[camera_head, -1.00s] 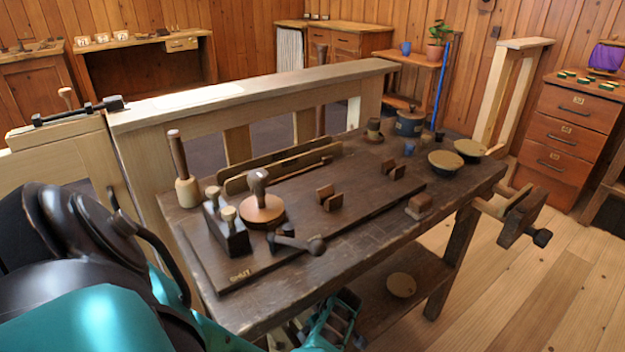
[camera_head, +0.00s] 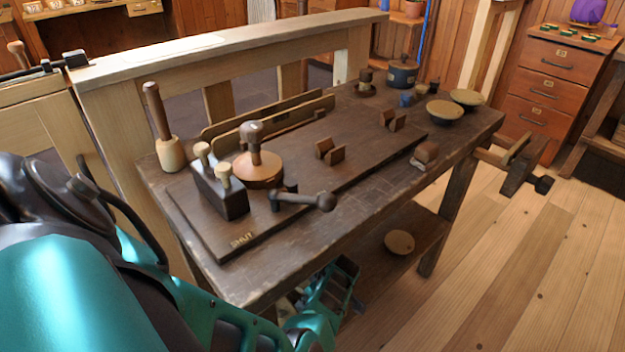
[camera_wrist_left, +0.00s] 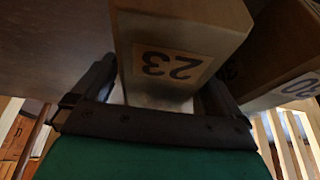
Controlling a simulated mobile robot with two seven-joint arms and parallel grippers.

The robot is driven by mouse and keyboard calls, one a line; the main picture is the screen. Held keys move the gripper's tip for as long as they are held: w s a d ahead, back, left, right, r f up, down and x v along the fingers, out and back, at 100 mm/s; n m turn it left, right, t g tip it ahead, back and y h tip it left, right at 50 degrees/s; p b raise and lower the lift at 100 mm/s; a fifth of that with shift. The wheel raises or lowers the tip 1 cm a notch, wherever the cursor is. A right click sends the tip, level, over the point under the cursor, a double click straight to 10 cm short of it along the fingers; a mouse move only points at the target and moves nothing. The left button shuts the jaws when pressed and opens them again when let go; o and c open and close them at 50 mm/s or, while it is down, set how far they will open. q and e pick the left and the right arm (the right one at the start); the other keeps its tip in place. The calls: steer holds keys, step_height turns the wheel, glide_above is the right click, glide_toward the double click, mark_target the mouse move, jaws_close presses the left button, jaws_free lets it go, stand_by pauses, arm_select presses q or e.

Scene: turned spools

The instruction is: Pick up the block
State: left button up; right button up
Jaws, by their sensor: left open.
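In the left wrist view a pale wooden block (camera_wrist_left: 185,35) with an upside-down label "23" lies between the two fingers of my left gripper (camera_wrist_left: 158,88). The jaws are open around its near end; I cannot tell if either finger touches it. In the head view my left arm reaches low along the bench's front edge, and the left gripper (camera_head: 335,288) is partly hidden there. The numbered block cannot be made out in the head view. My right gripper is not in view.
A second numbered piece (camera_wrist_left: 285,60) is close on the right in the wrist view. The dark workbench (camera_head: 345,225) holds a dark block with two pegs (camera_head: 222,190), a lever (camera_head: 300,200), a mallet (camera_head: 162,130) and bowls (camera_head: 445,112). A disc (camera_head: 399,242) lies on the lower shelf.

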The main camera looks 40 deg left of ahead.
arm_select(q)
steer(key=c, duration=1.2)
steer(key=shift+c, duration=0.2)
steer(key=shift+r, duration=0.2)
